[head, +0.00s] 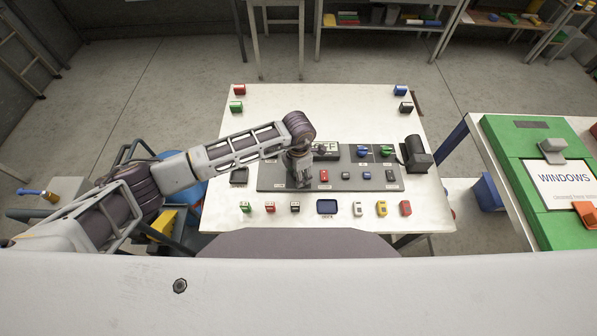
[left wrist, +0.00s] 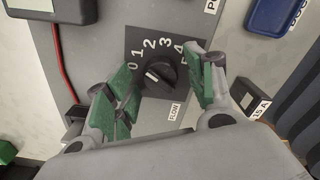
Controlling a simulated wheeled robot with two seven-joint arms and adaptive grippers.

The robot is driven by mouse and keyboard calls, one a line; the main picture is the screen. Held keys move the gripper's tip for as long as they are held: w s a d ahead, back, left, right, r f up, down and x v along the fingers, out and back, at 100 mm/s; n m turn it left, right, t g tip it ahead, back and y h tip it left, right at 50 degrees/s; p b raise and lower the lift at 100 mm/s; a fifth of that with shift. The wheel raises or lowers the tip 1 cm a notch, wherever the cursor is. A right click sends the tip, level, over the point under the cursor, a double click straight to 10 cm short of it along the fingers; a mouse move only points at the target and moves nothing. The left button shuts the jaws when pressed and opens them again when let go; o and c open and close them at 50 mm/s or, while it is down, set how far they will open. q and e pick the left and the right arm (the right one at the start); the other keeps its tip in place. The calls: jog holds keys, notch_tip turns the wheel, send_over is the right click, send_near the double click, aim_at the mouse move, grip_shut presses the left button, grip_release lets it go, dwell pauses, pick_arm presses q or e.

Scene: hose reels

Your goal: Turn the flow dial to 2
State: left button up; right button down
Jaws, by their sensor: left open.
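In the head view my left gripper (head: 298,172) is over the left part of the grey panel (head: 340,182) and hides the dial. My right gripper is not in view.
The panel carries several small switches and blocks, including a red one (head: 324,175), right of my gripper. Small coloured blocks and a dark display (head: 327,207) line the white table's (head: 300,105) front. A black device (head: 417,154) stands at right. The table's back middle is clear.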

pick_arm(q)
jog(key=c, duration=1.1)
jog(key=shift+o, duration=0.2)
